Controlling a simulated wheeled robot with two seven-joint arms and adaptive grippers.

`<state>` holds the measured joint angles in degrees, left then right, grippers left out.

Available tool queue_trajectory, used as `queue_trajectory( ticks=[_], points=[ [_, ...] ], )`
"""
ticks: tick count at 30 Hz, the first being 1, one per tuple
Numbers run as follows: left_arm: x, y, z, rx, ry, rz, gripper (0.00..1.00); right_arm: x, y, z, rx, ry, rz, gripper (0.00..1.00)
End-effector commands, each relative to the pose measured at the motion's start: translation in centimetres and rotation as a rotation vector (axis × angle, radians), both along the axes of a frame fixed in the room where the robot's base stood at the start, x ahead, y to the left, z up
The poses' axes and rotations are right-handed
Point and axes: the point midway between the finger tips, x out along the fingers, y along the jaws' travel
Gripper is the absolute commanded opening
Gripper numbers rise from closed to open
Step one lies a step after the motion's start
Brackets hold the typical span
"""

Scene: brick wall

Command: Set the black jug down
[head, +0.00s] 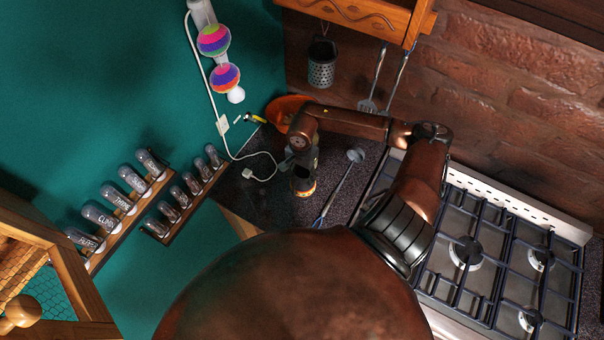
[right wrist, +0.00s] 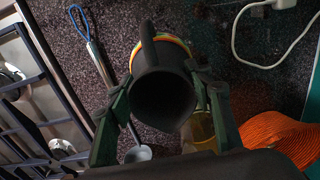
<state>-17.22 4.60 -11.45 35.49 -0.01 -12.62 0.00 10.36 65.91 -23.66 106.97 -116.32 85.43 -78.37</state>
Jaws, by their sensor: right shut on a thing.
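The black jug (head: 303,184) has a coloured band near its base. It is over the dark speckled counter (head: 262,207), left of the stove. In the right wrist view the jug (right wrist: 162,98) shows its dark open mouth toward the camera, with its handle at the top. My right gripper (head: 299,163) is shut on the jug, one finger on each side of its body. The fingers also show in the right wrist view (right wrist: 165,104). I cannot tell whether the jug's base touches the counter. My left gripper is not in view.
A ladle (head: 341,187) lies right of the jug, beside the gas stove (head: 468,252). A yellowish glass (right wrist: 201,128) is close to the jug. Spice jars (head: 131,180) line the left wall.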

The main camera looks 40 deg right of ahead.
Motion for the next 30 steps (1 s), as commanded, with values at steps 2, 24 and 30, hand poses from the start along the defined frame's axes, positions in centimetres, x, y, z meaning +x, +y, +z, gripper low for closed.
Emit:
queue_trajectory(
  ticks=[2,24,30],
  points=[
    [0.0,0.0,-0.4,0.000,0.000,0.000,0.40,0.1,0.0,-0.2,-0.001,-0.001,0.001,0.00],
    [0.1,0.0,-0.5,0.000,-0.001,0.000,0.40,0.2,-0.1,1.2,-0.004,-0.005,0.002,0.65],
    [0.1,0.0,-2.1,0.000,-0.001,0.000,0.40,0.1,-0.2,5.2,-0.006,-0.005,0.001,0.65]
  ],
)
